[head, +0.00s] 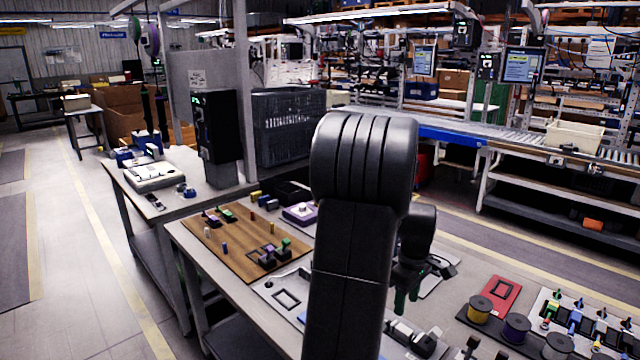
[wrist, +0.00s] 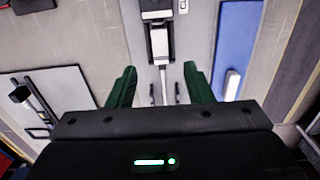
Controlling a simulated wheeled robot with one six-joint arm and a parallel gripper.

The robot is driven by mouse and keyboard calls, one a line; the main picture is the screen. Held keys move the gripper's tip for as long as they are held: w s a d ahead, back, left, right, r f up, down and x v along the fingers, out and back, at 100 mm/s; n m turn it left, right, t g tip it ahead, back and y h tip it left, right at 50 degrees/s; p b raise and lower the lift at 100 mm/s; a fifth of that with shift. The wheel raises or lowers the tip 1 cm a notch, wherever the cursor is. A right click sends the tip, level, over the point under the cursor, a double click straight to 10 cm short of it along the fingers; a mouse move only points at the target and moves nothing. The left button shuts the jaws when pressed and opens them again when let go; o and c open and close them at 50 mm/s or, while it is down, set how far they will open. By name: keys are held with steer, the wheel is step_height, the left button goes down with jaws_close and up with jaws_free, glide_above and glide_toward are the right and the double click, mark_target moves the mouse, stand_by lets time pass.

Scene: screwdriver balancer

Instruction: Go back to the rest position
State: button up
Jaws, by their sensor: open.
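My gripper (wrist: 160,75) is open, its two green fingers spread apart with a visible gap. In the head view its green fingertips (head: 405,298) hang low over the workbench (head: 240,312), partly behind my dark arm. In the wrist view a black-and-white device (wrist: 159,40) with a thin light shaft lies on a grey plate below. The shaft runs into the view between the fingers; I see no contact with them. My arm hides the middle of the bench in the head view.
A wooden board (head: 190,232) with small parts lies at the bench's left. Spools (head: 517,328) and a red plate (head: 495,292) lie at the right. A blue board (wrist: 235,50) lies beside the grey plate. Black tools (head: 146,105) hang at the left. The aisle floor (head: 60,250) is clear.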

mark_target(402, 327)
step_height(402, 327, down, 8)
steer(key=shift+f, duration=0.2)
steer(key=shift+r, duration=0.3)
